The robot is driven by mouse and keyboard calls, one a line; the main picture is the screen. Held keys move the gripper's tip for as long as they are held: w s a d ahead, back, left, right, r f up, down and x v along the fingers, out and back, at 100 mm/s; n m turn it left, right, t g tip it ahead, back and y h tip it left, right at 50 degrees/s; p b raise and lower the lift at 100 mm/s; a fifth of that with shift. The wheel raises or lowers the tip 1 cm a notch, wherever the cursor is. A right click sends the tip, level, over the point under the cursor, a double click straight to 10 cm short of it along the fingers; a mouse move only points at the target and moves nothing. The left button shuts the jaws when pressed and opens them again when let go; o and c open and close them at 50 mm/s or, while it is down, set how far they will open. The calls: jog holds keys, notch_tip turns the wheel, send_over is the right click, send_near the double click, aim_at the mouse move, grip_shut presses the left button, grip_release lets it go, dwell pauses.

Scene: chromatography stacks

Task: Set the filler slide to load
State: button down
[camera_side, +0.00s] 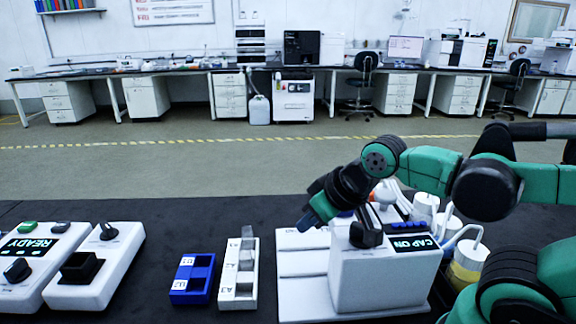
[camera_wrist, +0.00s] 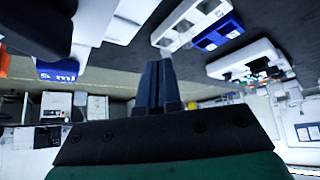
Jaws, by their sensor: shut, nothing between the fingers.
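The white machine (camera_side: 385,278) with a "CAP ON" display stands right of centre in the side view. It carries a black angular handle or knob (camera_side: 366,235) on its top left. I cannot tell whether that is the filler slide, or which setting it is at. My gripper (camera_side: 306,222) is above and left of that handle, pointing down-left, apart from it as far as I can see. In the wrist view my gripper (camera_wrist: 158,62) has its two dark fingers together with nothing between them. A blue "5 ml" label (camera_wrist: 57,70) shows at the left there.
A blue rack (camera_side: 192,278) and a white rack (camera_side: 239,290) stand left of the machine. Farther left are a white unit with a black square holder (camera_side: 95,280) and a "READY" unit (camera_side: 35,262). Bottles with tubes (camera_side: 467,262) stand at right. Dark table is free behind the racks.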

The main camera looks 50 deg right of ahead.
dwell(0.3)
jog(key=c, duration=1.2)
grip_release()
jog(key=o, duration=0.4)
jog(key=shift+r, duration=0.3)
jog(key=o, duration=0.4)
notch_tip(320, 180, up, 6)
jog(key=shift+r, duration=0.2)
jog(key=shift+c, duration=0.2)
jog(key=d+m+g, duration=0.7)
jog(key=d+m, duration=0.2)
jog(key=d, duration=1)
jog(key=f, duration=0.4)
jog(key=shift+s+d+f, duration=0.25)
jog(key=shift+s, duration=0.05)
jog(key=shift+f, duration=3.25)
